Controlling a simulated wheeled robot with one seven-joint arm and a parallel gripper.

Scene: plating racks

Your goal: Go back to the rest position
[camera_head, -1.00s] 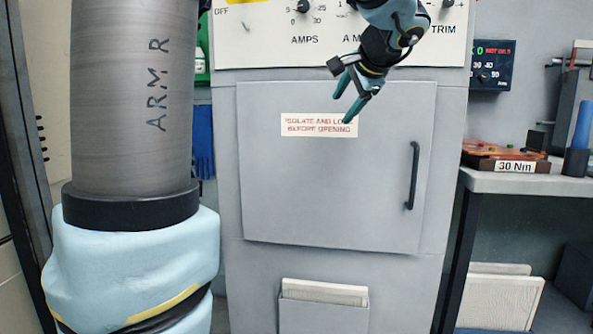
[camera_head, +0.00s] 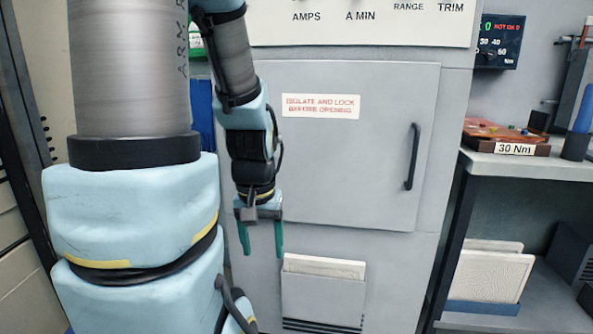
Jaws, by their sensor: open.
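My gripper (camera_head: 261,240) hangs straight down in front of the lower left part of the grey cabinet (camera_head: 400,275). Its two green fingers are apart, with nothing between them. My arm folds down from the top of the picture, beside the thick column of my own arm marked "ARM R". The cabinet door (camera_head: 330,170) is shut, with a black handle (camera_head: 413,157) at its right and a red-lettered label (camera_head: 321,106).
A bin (camera_head: 322,300) on the cabinet front holds white sheets (camera_head: 324,266), just right of my gripper. At the right, a bench (camera_head: 535,165) carries a tray of small parts (camera_head: 505,133), with a torque display (camera_head: 499,42) above.

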